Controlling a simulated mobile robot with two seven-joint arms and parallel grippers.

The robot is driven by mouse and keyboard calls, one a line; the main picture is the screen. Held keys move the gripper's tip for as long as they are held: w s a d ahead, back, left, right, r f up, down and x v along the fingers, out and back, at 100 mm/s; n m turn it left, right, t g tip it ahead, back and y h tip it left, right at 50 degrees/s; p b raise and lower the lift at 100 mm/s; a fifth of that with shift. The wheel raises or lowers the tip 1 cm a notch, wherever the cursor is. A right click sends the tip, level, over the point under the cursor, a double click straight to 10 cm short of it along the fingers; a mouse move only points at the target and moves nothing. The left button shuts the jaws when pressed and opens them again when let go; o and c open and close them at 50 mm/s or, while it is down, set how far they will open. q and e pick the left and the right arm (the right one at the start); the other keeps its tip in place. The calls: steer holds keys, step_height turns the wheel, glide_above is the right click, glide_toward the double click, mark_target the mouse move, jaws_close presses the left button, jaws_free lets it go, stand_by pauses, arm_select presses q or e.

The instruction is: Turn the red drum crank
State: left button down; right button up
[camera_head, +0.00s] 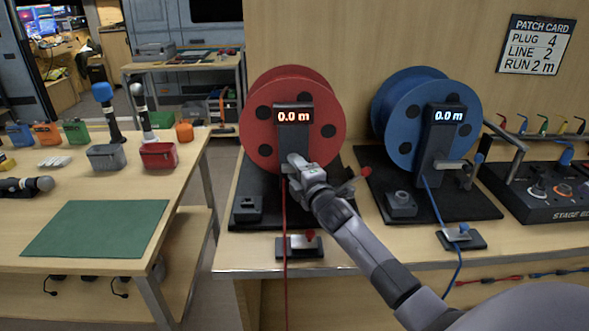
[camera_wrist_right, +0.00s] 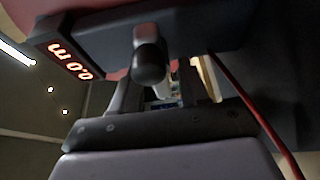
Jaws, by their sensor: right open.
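The red drum (camera_head: 322,105) stands upright on a black base, its display (camera_head: 293,117) reading 0.0 m. My right gripper (camera_head: 297,166) is in front of the drum's dark post, just below the display, and covers most of the crank. In the right wrist view, a dark rounded crank grip (camera_wrist_right: 149,68) shows in front of my open right gripper (camera_wrist_right: 167,82). The grip appears between the fingers, but I cannot tell whether they touch it. A red ball-tipped lever (camera_head: 365,171) is to the right of the gripper. My left gripper is not in view.
A blue drum (camera_head: 402,110) with its own crank stands to the right. A red cable (camera_head: 285,230) hangs down past a small clamp block (camera_head: 300,247). A stage box (camera_head: 550,195) is at far right. A table with a green mat (camera_head: 97,228) is left, across a gap.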

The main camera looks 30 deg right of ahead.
steer(key=shift+w, duration=0.5)
